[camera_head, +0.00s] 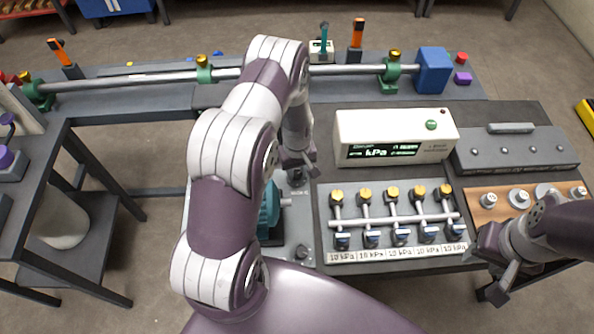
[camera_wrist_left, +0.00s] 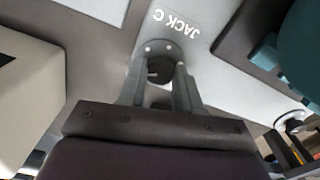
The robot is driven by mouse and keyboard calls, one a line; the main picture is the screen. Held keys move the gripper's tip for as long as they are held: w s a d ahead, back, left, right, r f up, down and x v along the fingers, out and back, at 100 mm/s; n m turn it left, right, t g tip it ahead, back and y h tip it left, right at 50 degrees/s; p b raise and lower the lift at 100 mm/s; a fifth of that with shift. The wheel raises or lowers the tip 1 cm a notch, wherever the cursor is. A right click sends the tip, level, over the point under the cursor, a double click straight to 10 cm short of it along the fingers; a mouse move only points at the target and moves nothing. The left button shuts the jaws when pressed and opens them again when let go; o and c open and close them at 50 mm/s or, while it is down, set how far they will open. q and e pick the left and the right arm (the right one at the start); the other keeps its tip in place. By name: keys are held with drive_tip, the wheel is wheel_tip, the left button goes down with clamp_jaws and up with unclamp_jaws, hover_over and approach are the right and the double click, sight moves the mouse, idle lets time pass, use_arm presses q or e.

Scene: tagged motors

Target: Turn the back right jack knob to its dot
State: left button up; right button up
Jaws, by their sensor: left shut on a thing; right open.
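The back right jack knob (camera_wrist_left: 158,70) is a dark round knob on a grey plate, beside the upside-down label "JACK C". My left gripper (camera_wrist_left: 160,82) is shut on it, with a finger on each side. In the head view my left gripper (camera_head: 300,168) reaches down behind the teal motor (camera_head: 268,208), and the arm hides much of the motor. Small pale marks show by the knob, but I cannot tell which is its dot. The motor's edge also shows in the left wrist view (camera_wrist_left: 302,50). My right gripper (camera_head: 494,278) is open and empty at the lower right.
A second jack knob (camera_head: 302,252) sits at the plate's front right. A white kPa readout box (camera_head: 396,134) stands right of my left gripper. A panel of gauges and yellow-topped valves (camera_head: 391,222) lies in front of it. A long shaft (camera_head: 150,78) runs along the back.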

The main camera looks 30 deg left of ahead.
sight(297, 174)
use_arm(q)
drive_tip(key=shift+w+n, duration=0.1)
drive_tip(key=shift+n, duration=0.3)
drive_tip(key=o, duration=1)
drive_tip(key=shift+o, duration=0.2)
wheel_tip(297, 174, up, 13)
drive_tip(key=b, duration=0.2)
drive_tip(key=shift+b, duration=0.35)
drive_tip(key=shift+f, duration=0.1)
